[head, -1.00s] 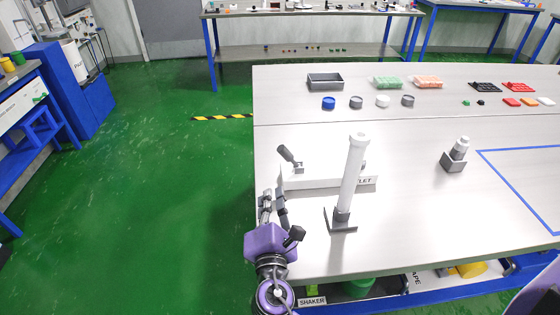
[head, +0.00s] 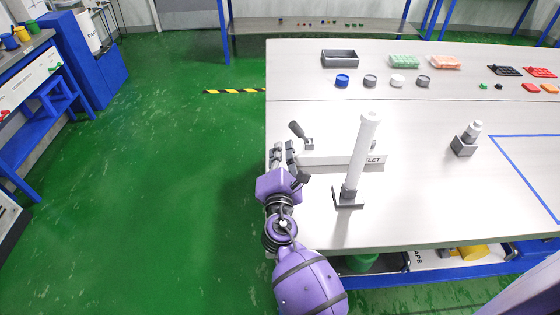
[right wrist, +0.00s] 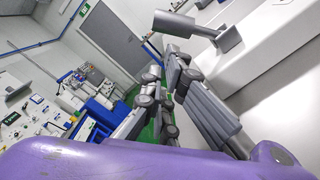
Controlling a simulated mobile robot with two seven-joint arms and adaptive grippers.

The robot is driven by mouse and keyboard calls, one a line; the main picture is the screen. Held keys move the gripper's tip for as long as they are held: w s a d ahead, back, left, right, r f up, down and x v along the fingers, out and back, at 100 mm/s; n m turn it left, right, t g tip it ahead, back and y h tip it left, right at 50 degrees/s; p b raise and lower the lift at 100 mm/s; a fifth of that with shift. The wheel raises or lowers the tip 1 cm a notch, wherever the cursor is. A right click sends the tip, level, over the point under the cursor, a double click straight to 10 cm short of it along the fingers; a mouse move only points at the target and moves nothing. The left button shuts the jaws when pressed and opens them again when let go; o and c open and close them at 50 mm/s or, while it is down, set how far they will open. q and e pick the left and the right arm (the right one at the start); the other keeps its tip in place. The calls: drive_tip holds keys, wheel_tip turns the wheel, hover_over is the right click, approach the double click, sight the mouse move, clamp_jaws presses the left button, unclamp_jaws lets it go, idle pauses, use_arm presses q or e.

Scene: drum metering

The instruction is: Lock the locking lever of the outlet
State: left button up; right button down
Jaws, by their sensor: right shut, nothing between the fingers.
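The outlet (head: 330,159) is a low white block with a label on the table, partly hidden behind a white upright tube. Its locking lever (head: 297,130) is a dark grey handle tilted up at the block's left end. The lever also shows at the top of the right wrist view (right wrist: 188,24), beside a white surface. My right gripper (head: 283,148) is shut and empty at the table's left edge, just in front of the lever and a little left of it. In the right wrist view its fingers (right wrist: 165,95) point toward the lever's side, apart from it. My left gripper is out of view.
The white tube (head: 361,155) stands on a dark base right of my right gripper. A small grey-and-white fitting (head: 466,141) stands farther right. Several caps, a grey tray (head: 340,58) and coloured racks lie at the back. Open green floor lies to the left.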

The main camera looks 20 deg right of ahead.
drive_tip(key=shift+x, duration=1.3)
drive_tip(key=shift+d+r+m, duration=0.1)
drive_tip(key=shift+r+m, duration=0.15)
drive_tip(key=shift+m, duration=0.15)
